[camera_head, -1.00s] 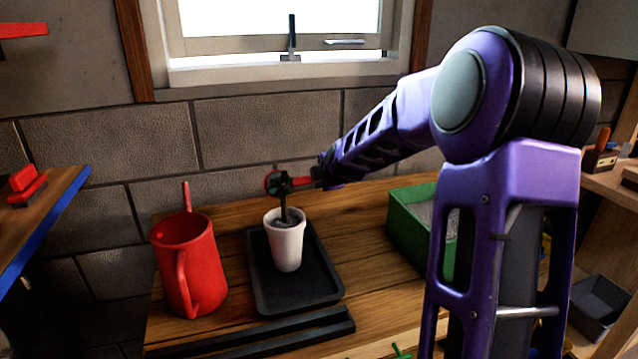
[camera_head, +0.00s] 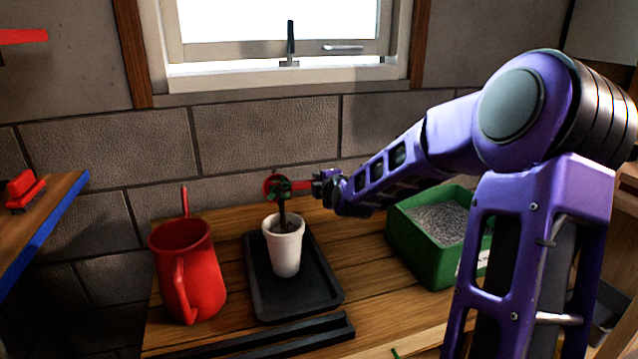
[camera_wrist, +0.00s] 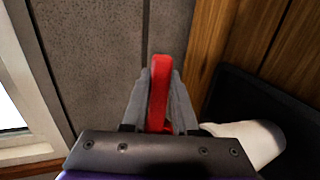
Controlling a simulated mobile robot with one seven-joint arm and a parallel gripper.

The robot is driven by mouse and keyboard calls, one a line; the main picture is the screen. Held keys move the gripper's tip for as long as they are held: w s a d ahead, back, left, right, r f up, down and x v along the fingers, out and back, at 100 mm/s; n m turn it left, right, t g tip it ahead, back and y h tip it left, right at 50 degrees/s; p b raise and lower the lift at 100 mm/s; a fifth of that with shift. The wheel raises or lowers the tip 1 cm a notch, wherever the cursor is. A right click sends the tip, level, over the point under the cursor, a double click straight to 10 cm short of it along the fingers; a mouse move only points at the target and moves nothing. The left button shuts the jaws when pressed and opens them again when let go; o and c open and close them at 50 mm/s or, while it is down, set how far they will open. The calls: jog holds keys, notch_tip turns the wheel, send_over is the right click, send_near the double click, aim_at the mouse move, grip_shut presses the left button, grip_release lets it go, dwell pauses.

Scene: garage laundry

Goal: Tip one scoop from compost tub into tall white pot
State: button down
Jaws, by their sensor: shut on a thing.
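The white pot (camera_head: 286,255) stands upright on a black tray (camera_head: 257,290), with dark fill and a dark stem with green leaves rising from it. My gripper (camera_head: 322,186) is shut on the red handle of a scoop (camera_head: 268,183), behind and to the right of the pot's top. The scoop's round red head is partly hidden by the plant, so its contents cannot be seen. In the wrist view, both grey fingers clasp the red handle (camera_wrist: 158,85), and the white pot (camera_wrist: 255,143) shows at the lower right. The green tub (camera_head: 424,254) holds grey granular material.
A red jug (camera_head: 200,275) stands left of the tray. Black strips (camera_head: 270,335) lie along the bench front. A brick wall and window (camera_head: 280,70) are close behind. A blue-edged shelf (camera_head: 45,232) is at the left. Bare wood lies between tray and tub.

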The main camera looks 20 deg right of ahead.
dwell(0.3)
jog(key=shift+r+p, duration=1.45)
jog(key=shift+r, duration=1.55)
jog(key=shift+r, duration=0.1)
